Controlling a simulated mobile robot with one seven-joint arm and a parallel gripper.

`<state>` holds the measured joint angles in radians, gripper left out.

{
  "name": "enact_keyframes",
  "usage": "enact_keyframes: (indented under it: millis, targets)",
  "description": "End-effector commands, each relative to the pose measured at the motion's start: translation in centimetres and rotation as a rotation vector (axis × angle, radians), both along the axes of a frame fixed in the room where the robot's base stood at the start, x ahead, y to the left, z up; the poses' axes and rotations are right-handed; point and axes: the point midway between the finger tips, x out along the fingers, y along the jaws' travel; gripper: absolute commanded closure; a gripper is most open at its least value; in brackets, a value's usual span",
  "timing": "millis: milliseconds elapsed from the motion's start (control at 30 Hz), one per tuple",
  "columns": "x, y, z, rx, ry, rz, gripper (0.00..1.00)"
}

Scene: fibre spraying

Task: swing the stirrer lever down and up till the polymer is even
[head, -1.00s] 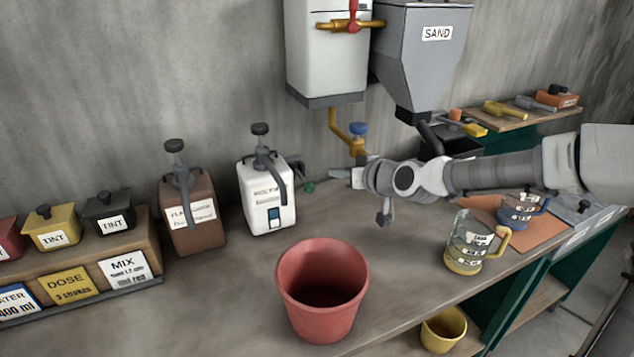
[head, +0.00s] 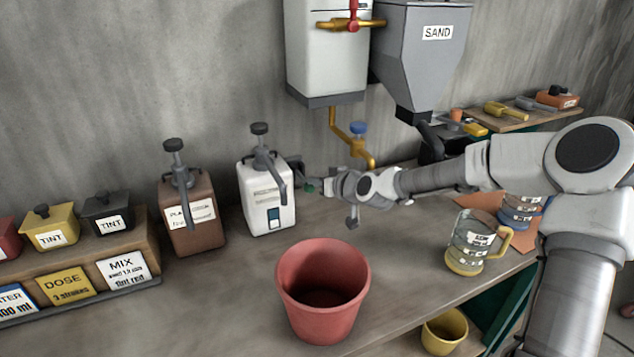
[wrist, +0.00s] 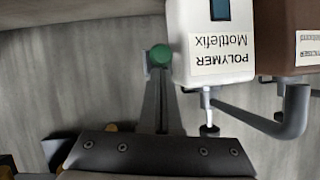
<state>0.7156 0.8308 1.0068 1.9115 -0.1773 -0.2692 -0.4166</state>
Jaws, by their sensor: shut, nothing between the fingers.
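The white polymer container (head: 263,196), with a pump top and a small dark blue window (head: 273,217), stands on the bench against the wall. Its label reads POLYMER Mottlefix in the wrist view (wrist: 221,50), where it appears upside down. The stirrer lever's green knob (head: 310,188) sticks out at the container's right side; it also shows in the wrist view (wrist: 160,55). My gripper (head: 319,186) is shut and empty, its tips right at the knob. In the wrist view the shut fingers (wrist: 154,82) point at the knob; I cannot tell whether they touch it.
A brown pump container (head: 190,215) stands to the left. A red bucket (head: 322,290) stands in front, and a measuring jug (head: 478,245) to the right. The sand hopper (head: 422,60) and a white tank (head: 327,50) with yellow pipe hang above. Bench between bucket and jug is clear.

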Motion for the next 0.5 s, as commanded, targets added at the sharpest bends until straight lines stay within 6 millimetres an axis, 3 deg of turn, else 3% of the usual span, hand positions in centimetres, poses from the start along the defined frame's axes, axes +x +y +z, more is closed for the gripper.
enact_keyframes:
  millis: [500]
  targets:
    - [-0.01, -0.12, -0.56, 0.008, -0.017, -0.002, 1.0]
